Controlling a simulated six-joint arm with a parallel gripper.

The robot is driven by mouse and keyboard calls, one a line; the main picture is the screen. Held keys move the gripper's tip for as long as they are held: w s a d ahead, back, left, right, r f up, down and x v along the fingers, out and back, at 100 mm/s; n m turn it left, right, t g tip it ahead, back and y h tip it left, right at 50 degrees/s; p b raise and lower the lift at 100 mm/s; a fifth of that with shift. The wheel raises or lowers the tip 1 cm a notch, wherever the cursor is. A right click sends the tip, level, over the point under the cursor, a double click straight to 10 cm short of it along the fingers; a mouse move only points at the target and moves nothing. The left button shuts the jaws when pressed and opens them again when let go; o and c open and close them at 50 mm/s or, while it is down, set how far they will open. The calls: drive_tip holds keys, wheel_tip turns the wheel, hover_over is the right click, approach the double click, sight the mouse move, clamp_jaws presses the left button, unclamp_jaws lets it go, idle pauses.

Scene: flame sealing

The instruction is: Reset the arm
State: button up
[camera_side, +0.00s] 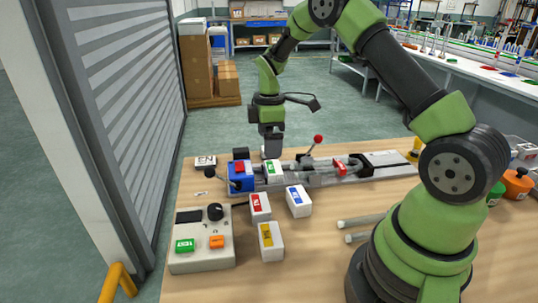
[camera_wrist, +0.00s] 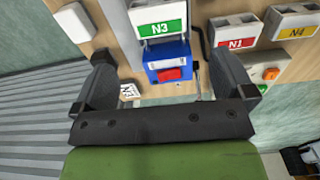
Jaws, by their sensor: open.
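My gripper (camera_side: 271,140) points down above the far left part of the bench, near the blue unit (camera_side: 241,172) of a long grey fixture (camera_side: 345,178). In the wrist view my gripper (camera_wrist: 163,62) has its two fingers wide apart. No object is held between them. The blue unit (camera_wrist: 168,62) with a red top appears below, between the fingers. A white block with a green label N3 (camera_wrist: 157,22) is beside it; it also shows on the fixture in the side view (camera_side: 274,169).
White blocks with red (camera_side: 258,206), blue (camera_side: 298,201) and yellow (camera_side: 270,241) labels stand in front of the fixture. A control box (camera_side: 190,262) with green and orange buttons is at left. A red-knobbed lever (camera_side: 318,140) rises from the fixture. Two pale rods (camera_side: 365,222) lie near my base.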

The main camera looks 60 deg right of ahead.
drive_tip(key=shift+r, duration=0.6)
drive_tip(key=shift+r, duration=0.15)
drive_tip(key=s+a+r+m+t, duration=0.2)
drive_tip(key=s+a+r+m, duration=0.15)
drive_tip(key=r, duration=0.35)
drive_tip(key=s+a+r+m+t, duration=0.1)
drive_tip(key=s+a+r+m, duration=0.15)
drive_tip(key=a+r, duration=0.4)
drive_tip(key=s+a+r+m+t+y, duration=0.1)
drive_tip(key=s+a+r+m+t, duration=0.1)
drive_tip(key=s, duration=0.5)
drive_tip(key=s+a+r+m+t+y, duration=0.1)
drive_tip(key=s+a+r+m+t, duration=0.1)
drive_tip(key=s+m, duration=0.3)
drive_tip(key=s+a+r, duration=0.1)
drive_tip(key=s, duration=0.2)
drive_tip(key=shift+s+a, duration=0.15)
drive_tip(key=shift+a, duration=0.1)
